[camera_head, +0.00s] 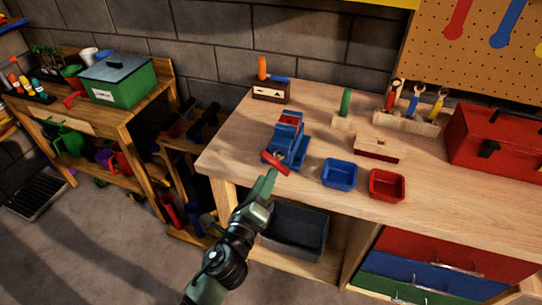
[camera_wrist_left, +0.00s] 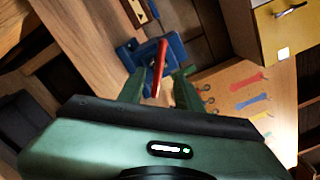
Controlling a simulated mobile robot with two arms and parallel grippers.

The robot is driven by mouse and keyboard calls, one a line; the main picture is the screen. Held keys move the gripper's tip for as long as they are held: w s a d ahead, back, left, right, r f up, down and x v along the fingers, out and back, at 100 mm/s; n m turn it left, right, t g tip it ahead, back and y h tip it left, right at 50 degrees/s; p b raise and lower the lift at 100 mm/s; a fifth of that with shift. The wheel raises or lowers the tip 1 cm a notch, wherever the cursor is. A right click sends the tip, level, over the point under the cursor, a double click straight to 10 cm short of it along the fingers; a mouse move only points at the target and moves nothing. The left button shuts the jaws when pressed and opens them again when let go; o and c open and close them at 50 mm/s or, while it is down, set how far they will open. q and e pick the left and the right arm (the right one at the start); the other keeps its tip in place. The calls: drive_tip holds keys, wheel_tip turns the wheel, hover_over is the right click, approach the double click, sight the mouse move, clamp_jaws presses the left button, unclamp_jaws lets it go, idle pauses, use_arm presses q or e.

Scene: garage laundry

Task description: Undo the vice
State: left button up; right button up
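The blue vice (camera_head: 285,140) stands at the left front part of the workbench, with a red piece (camera_head: 291,118) at its top. Its red handle (camera_head: 275,163) sticks out at the bench's front edge. My left gripper (camera_head: 270,174) is right at the handle, coming from the front. In the left wrist view, the vice (camera_wrist_left: 133,56) lies beyond the fingers and the red handle (camera_wrist_left: 160,62) shows between the two spread fingertips (camera_wrist_left: 157,82). The fingers look apart from the handle; whether they touch it cannot be told. My right gripper is not in view.
A blue bin (camera_head: 339,174) and a red bin (camera_head: 387,185) stand right of the vice. Behind are a wooden block (camera_head: 377,149), a green-handled tool (camera_head: 345,102), a tool rack (camera_head: 407,121) and a red toolbox (camera_head: 495,140). A grey tub (camera_head: 297,228) sits below the bench top.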

sight(272, 165)
use_arm(q)
drive_tip(key=x, duration=0.7)
drive_tip(key=shift+f, duration=0.1)
clamp_jaws()
